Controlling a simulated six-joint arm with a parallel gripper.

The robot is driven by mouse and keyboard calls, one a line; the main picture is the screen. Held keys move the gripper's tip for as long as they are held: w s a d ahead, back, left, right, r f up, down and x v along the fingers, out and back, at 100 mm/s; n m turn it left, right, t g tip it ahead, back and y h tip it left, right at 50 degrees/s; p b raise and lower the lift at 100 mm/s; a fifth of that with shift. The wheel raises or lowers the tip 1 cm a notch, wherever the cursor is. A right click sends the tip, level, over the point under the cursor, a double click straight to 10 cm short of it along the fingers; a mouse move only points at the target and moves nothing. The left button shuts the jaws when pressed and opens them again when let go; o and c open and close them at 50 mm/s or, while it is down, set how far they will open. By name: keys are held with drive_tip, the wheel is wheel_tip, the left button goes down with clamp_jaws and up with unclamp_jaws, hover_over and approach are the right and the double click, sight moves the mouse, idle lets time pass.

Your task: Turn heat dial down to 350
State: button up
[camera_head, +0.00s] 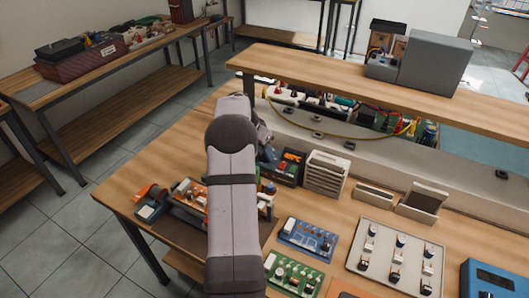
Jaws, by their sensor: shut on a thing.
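No heat dial or temperature reading can be made out in this view. A dark device with an orange part (152,201) sits at the left end of the near workbench; I cannot tell whether it carries the dial. A blue box with a dark display-like panel (492,281) is cut off at the lower right corner. My grey arm rises from the bottom edge and reaches over the bench. My gripper is hidden behind the arm, so its fingers and anything between them do not show.
Blue (308,239) and green circuit boards (293,275) lie right of my arm, beside a pale panel of switches (397,256). A white slotted rack (325,174) stands behind them. A raised wooden shelf (345,77) spans the back. Bare tabletop shows between these things.

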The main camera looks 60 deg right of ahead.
drive_tip(key=n+t, duration=0.1)
drive_tip(key=n, duration=0.2)
drive_tip(key=shift+s+b, duration=0.2)
drive_tip(key=shift+b, duration=0.1)
drive_tip(key=shift+s+n+t+p, duration=0.1)
drive_tip(key=shift+n+t+p, duration=0.75)
drive_tip(key=shift+n, duration=1.15)
drive_tip(key=o, duration=0.8)
drive_tip(key=shift+c, duration=0.2)
drive_tip(key=shift+r, duration=0.1)
drive_tip(key=b+v, duration=0.2)
drive_tip(key=v, duration=0.5)
